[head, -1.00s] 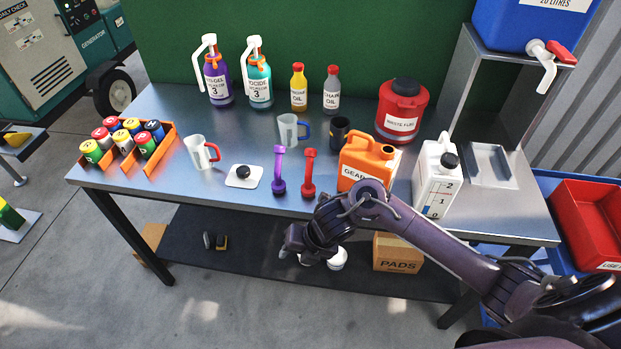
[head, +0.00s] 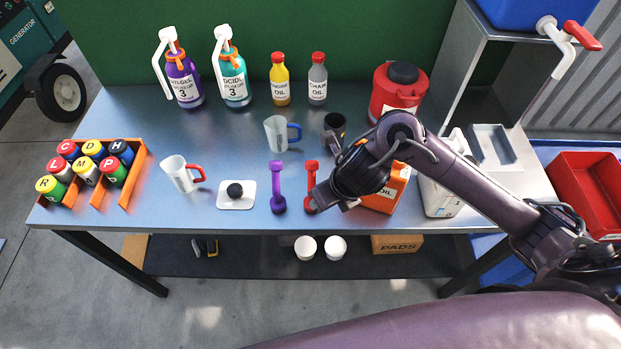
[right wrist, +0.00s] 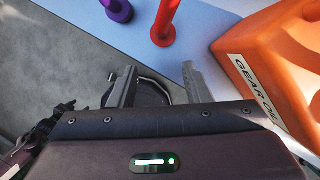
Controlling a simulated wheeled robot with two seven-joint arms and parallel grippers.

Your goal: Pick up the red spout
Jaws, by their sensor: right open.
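The red spout (head: 311,176) stands on the steel bench near its front edge, just right of the purple spout (head: 278,188). Its lower end is partly hidden behind my right gripper in the head view. My right gripper (head: 334,203) is open and empty, close beside the red spout at its lower right. In the right wrist view the red spout (right wrist: 164,24) is beyond the open jaws (right wrist: 160,84), with a gap between, and its upper part is cut off by the frame.
The orange gear oil can (head: 383,198) stands close on the right, partly behind my right arm, with a white jug (head: 437,198) beyond. A clear measuring cup (head: 277,133) stands behind.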

